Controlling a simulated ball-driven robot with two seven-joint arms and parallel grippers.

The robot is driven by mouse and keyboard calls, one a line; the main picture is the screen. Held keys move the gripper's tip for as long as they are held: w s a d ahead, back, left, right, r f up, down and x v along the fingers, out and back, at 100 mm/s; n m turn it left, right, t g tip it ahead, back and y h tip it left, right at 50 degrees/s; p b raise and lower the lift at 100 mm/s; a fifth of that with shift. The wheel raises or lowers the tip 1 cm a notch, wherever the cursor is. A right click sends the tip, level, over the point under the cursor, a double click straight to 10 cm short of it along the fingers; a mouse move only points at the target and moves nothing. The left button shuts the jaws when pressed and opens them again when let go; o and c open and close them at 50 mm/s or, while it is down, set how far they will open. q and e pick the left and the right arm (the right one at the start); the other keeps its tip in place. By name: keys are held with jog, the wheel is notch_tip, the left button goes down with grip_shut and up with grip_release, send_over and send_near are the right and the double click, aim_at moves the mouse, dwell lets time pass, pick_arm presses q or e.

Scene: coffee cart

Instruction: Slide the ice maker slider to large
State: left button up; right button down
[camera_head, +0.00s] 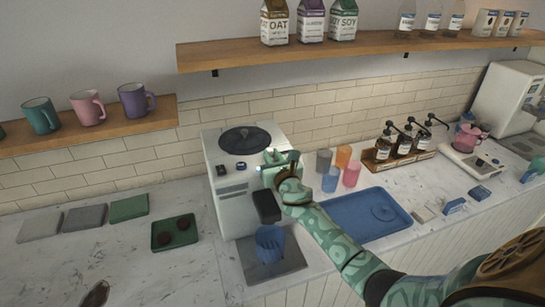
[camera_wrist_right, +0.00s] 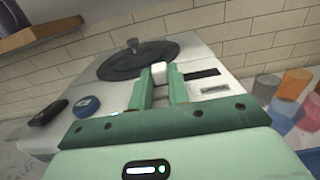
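The ice maker (camera_head: 232,205) is a white box with a round dark lid, left of centre in the head view. In the right wrist view, its top (camera_wrist_right: 215,62) has a dark slider slot (camera_wrist_right: 203,74) beside the lid. My right gripper (camera_head: 280,160) is over the machine's top right. In the wrist view, its green fingers (camera_wrist_right: 162,88) stand slightly apart; whether they grip the knob is unclear. My left gripper is not in view.
A blue cup (camera_head: 270,241) stands under the ice maker's spout. Several coloured cups (camera_head: 330,180) and a blue tray (camera_head: 365,216) are right of the machine. A shelf (camera_head: 350,48) with cartons runs above. A green tray (camera_head: 174,233) lies to the left.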

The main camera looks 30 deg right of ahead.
jog(key=d, duration=0.3)
jog(key=s+d, duration=0.1)
jog(key=d, duration=0.2)
jog(key=shift+s, duration=0.2)
jog(key=shift+a, duration=0.1)
jog(key=c, duration=1.8)
grip_release()
jog(key=o, duration=0.5)
jog(key=shift+d, duration=0.2)
jog(key=shift+a, duration=0.1)
jog(key=shift+s+a, duration=0.1)
jog(key=shift+s, duration=0.1)
jog(key=v, duration=1.6)
jog(key=shift+d, duration=0.2)
